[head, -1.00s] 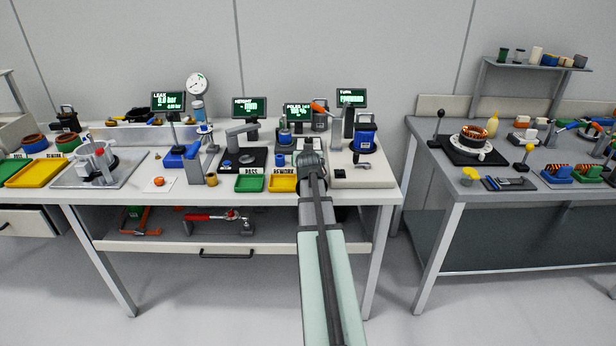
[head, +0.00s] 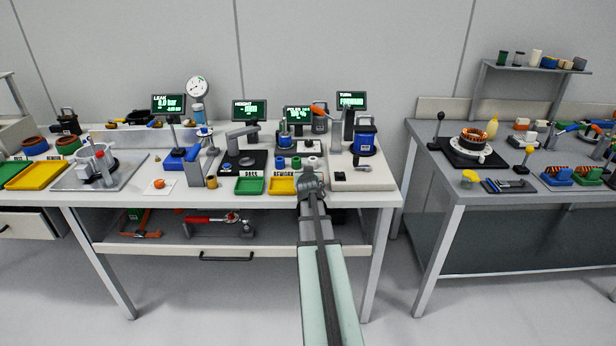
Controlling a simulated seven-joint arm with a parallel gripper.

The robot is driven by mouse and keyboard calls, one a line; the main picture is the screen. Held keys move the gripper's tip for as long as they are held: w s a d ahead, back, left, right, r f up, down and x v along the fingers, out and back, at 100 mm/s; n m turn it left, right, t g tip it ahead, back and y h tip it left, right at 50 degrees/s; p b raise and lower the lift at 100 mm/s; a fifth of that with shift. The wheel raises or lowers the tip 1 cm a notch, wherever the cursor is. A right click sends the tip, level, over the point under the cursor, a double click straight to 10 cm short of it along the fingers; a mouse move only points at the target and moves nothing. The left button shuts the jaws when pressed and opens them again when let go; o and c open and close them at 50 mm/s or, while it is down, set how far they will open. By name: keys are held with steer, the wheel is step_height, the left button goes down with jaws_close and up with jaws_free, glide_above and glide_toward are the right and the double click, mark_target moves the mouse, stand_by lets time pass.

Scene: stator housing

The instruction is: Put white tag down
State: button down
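My gripper (head: 311,178) is over the front edge of the middle bench, just right of the yellow REWORK tray (head: 282,186). My wrist and arm hide its fingertips, so I cannot see whether it is open or shut or whether it holds anything. I cannot make out a white tag for certain. A small pale label shows on the front of the blue device (head: 365,143) at the right of the bench.
The green PASS tray (head: 249,187) lies left of the REWORK tray. Several small coloured rings (head: 296,163) stand behind my gripper. A white base plate (head: 365,181) is to its right. Gauges and screens line the back. A gap separates the grey bench (head: 440,183) at right.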

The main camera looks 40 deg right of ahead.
steer(key=shift+f, duration=0.1)
steer(key=c, duration=0.9)
jaws_free()
steer(key=shift+f, duration=0.1)
steer(key=shift+o, duration=0.6)
steer(key=v, duration=0.7)
steer(key=shift+o, duration=1.3)
steer(key=shift+s+a, duration=0.15)
